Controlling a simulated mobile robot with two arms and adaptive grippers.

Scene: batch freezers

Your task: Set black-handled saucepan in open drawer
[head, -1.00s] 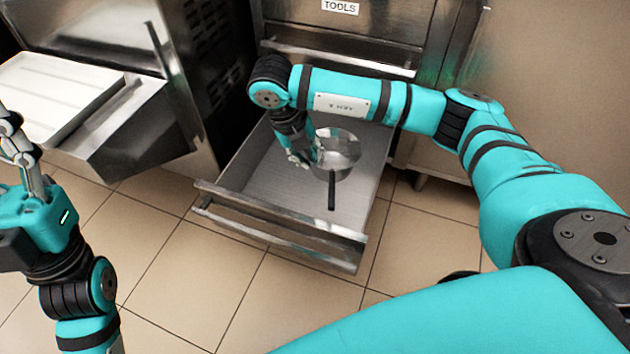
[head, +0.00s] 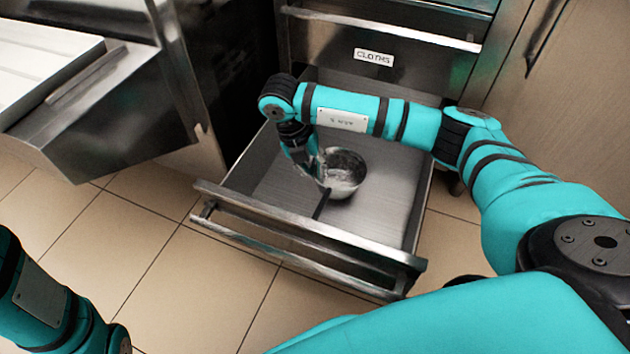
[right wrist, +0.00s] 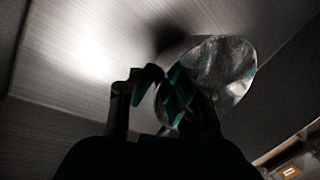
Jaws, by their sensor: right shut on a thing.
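The steel saucepan (head: 345,176) is inside the outline of the open drawer (head: 390,185), around its middle. Its black handle (head: 321,205) points toward the drawer front, slanting slightly left. My right gripper (head: 318,166) is shut on the saucepan at its left side. In the right wrist view, the saucepan (right wrist: 222,72) is tilted beside the dark fingers (right wrist: 165,92), above the brushed drawer floor, with a dark shadow near its rim. I cannot tell whether its base touches the floor. My left gripper is out of view; only part of that arm shows at lower left.
The drawer's front rail and handle (head: 300,262) stand out over the tiled floor. A closed drawer with a CLOTHS label (head: 374,58) is above it. A steel unit with a white top (head: 40,60) stands at left. The drawer floor around the saucepan looks clear.

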